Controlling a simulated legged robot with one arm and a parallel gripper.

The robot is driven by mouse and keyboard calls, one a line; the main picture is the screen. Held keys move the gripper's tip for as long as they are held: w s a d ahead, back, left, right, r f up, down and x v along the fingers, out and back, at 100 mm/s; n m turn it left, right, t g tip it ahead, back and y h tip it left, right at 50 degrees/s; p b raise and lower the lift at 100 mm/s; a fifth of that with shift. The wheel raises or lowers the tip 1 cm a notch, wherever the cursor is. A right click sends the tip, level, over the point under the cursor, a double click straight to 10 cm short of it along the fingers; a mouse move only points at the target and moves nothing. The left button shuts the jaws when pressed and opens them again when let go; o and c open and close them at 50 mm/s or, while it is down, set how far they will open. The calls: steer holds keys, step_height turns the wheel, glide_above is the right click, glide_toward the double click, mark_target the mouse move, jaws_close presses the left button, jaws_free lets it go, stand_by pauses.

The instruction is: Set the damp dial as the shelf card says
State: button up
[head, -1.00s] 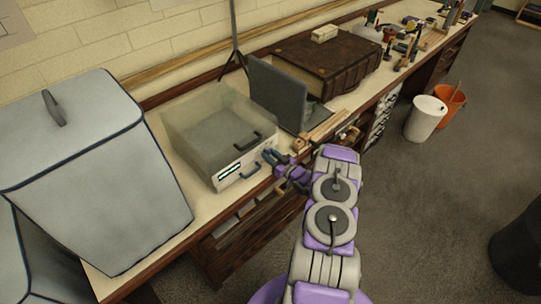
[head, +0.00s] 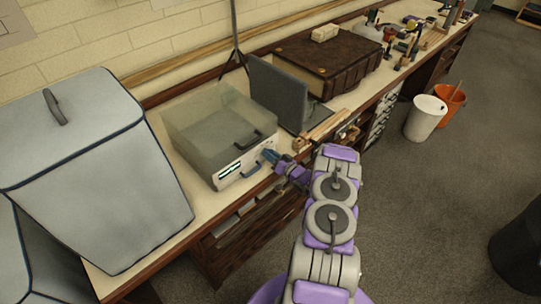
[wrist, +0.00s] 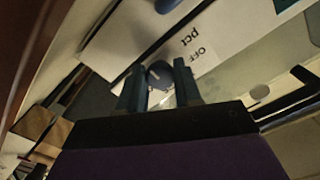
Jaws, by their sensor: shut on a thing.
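A box with clear walls (head: 190,125) stands on the bench, with a lit display (head: 230,171) and a blue handle on its white front panel. In the wrist view, a round dark blue dial (wrist: 160,72) with a pale mark sits on the panel (wrist: 215,32), near the printed words "OFF" and "PCT". My gripper (head: 269,156) is at the right end of the box front. In the wrist view my gripper (wrist: 159,88) has its two blue fingers on either side of the dial, shut on it. In the head view my gripper hides the dial. I cannot make out a shelf card.
A grey padded cover (head: 95,170) fills the left of the bench. A dark upright panel (head: 277,92) and a brown leather-like case (head: 322,62) stand to the right of the box. A white bin (head: 425,118) and an orange bucket (head: 451,104) are on the floor.

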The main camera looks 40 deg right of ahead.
steer(key=shift+d, duration=0.15)
steer(key=o, duration=1)
steer(key=shift+d, duration=0.1)
steer(key=shift+o, duration=0.2)
steer(key=shift+s, duration=0.1)
steer(key=shift+s, duration=0.3)
steer(key=s+d+p, duration=0.1)
steer(key=s, duration=1.5)
steer(key=shift+s+d+p, duration=0.15)
steer(key=shift+s+p, duration=0.1)
steer(key=shift+p, duration=0.15)
steer(key=shift+f, duration=0.1)
